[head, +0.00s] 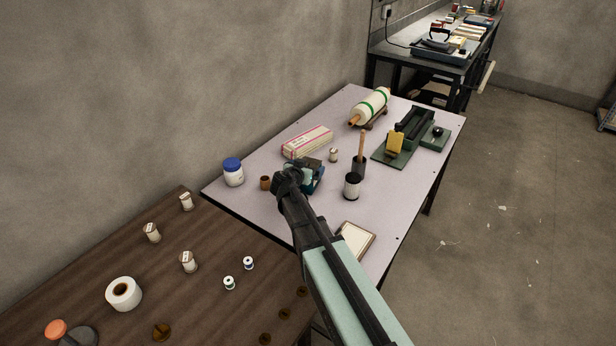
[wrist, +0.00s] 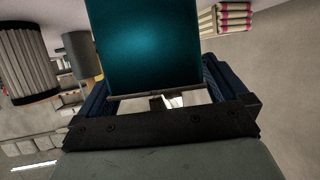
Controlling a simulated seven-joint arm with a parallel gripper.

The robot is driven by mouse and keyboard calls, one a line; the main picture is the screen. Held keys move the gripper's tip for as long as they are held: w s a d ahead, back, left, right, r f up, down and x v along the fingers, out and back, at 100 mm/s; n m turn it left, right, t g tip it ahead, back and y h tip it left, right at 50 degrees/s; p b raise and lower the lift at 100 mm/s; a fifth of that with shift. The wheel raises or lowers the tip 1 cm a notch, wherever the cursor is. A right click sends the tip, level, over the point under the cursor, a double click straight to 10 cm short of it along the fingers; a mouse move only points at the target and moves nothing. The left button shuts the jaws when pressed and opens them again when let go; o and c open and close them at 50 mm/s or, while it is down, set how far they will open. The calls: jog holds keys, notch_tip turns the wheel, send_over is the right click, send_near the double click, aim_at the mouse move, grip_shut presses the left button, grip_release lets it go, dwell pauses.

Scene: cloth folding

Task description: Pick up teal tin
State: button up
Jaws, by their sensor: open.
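The teal tin (wrist: 148,45) fills the upper middle of the wrist view, close in front of the palm. My gripper (wrist: 155,90) is open, with its dark blue fingers on either side of the tin's near end. I cannot tell whether either finger touches it. In the head view my gripper (head: 308,178) is low over the pale table, and it and my arm hide most of the tin there.

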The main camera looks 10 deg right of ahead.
jog(key=shift+w+d+f, duration=0.25)
jog(key=shift+w+d, duration=0.05)
jog(key=shift+w, duration=0.15)
jog(key=c, duration=1.1)
jog(key=shift+c, duration=0.3)
jog(key=shift+r, duration=0.15)
